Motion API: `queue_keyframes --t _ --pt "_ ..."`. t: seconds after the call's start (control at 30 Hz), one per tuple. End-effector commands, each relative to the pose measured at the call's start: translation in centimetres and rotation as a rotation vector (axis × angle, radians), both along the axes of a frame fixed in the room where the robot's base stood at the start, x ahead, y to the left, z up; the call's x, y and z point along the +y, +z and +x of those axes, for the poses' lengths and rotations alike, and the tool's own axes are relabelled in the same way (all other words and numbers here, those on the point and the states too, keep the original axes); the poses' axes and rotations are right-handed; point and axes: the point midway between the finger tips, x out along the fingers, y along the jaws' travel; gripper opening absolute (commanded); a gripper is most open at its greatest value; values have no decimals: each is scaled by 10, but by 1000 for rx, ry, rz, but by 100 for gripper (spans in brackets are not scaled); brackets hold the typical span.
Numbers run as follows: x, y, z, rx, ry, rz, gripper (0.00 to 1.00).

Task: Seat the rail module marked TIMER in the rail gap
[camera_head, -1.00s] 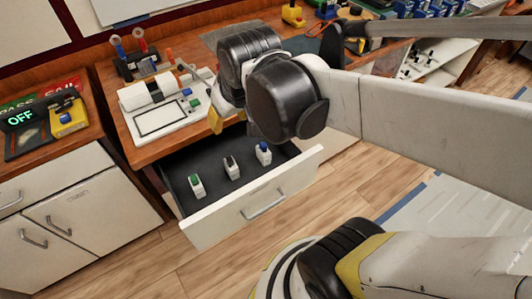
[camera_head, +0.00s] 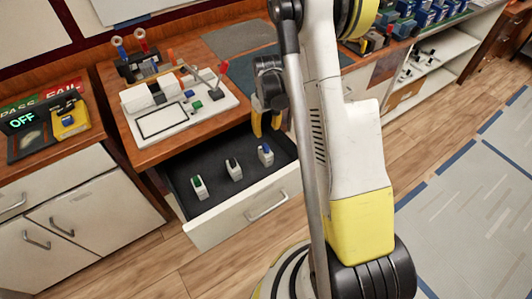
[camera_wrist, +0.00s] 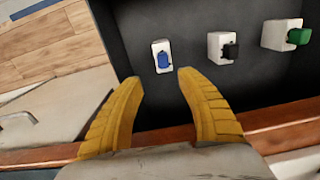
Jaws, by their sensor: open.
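Three small white rail modules stand apart in the open drawer (camera_head: 275,150): a green-topped module (camera_head: 199,187), a black-topped module (camera_head: 234,170) and a blue-topped module (camera_head: 265,154). They also show in the wrist view as the blue one (camera_wrist: 162,56), the black one (camera_wrist: 222,48) and the green one (camera_wrist: 286,35). No TIMER marking is legible. My gripper (camera_head: 266,125) has yellow fingers, apart and empty, over the drawer's back right part. In the wrist view my gripper (camera_wrist: 160,88) points toward the blue-topped module, not touching it. I cannot make out the rail gap.
An OFF display (camera_head: 25,118) and a yellow box (camera_head: 70,120) stand at left. The drawer floor around the modules is bare.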

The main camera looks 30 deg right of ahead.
Motion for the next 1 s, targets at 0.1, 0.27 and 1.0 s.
queue_keyframes --t 0.1,0.27,1.0 --pt "0 -19 0 0 0 0 45" --pt "1 -46 0 -1 0 0 45" --pt "7 -102 -6 -2 -1 -1 38"
